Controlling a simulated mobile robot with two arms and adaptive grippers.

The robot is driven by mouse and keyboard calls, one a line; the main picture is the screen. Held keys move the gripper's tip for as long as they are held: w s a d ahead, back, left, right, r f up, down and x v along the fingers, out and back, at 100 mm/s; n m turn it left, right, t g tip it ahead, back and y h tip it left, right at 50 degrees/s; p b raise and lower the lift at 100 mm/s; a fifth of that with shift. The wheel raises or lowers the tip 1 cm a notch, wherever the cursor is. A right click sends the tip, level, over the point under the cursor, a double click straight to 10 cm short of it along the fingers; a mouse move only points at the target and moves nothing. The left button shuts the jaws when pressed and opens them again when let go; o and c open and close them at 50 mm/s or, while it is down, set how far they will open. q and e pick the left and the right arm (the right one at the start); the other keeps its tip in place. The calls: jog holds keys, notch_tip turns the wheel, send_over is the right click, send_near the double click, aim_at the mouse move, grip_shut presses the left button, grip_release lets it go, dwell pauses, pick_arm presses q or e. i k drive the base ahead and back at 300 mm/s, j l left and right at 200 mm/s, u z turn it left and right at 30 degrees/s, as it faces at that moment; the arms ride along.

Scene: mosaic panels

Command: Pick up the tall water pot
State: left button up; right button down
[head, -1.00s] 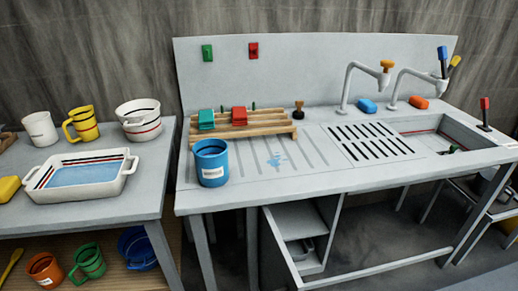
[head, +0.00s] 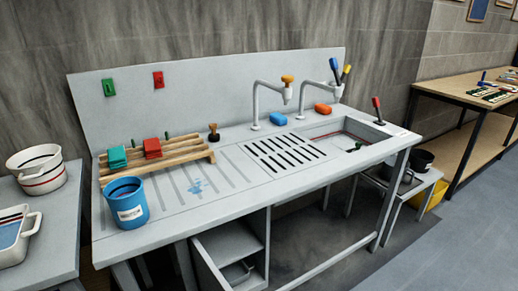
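A blue pot (head: 126,203) with a white label stands upright at the left front end of the grey sink unit (head: 330,166). On a low white stool (head: 402,186) at the right, under the sink end, stand a dark pot (head: 420,161) and a greyish pot (head: 403,182), partly hidden by the sink's leg. No label that I can read tells which one is the tall water pot. Neither of my grippers is in view.
A wooden rack (head: 158,159) with green and red cloths lies behind the blue pot. Two taps stand at the back. A side table with a white bowl (head: 37,170) is at left; a workbench (head: 470,90) is at far right. Grey floor (head: 450,240) at lower right is clear.

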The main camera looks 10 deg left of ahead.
aim_at(128, 204)
jog(key=j+u, duration=0.25)
jog(key=j, duration=0.15)
jog(key=i+j+u, duration=0.2)
jog(key=j, duration=0.15)
jog(key=j+u, duration=0.25)
jog(key=j, duration=0.15)
jog(key=i, duration=0.05)
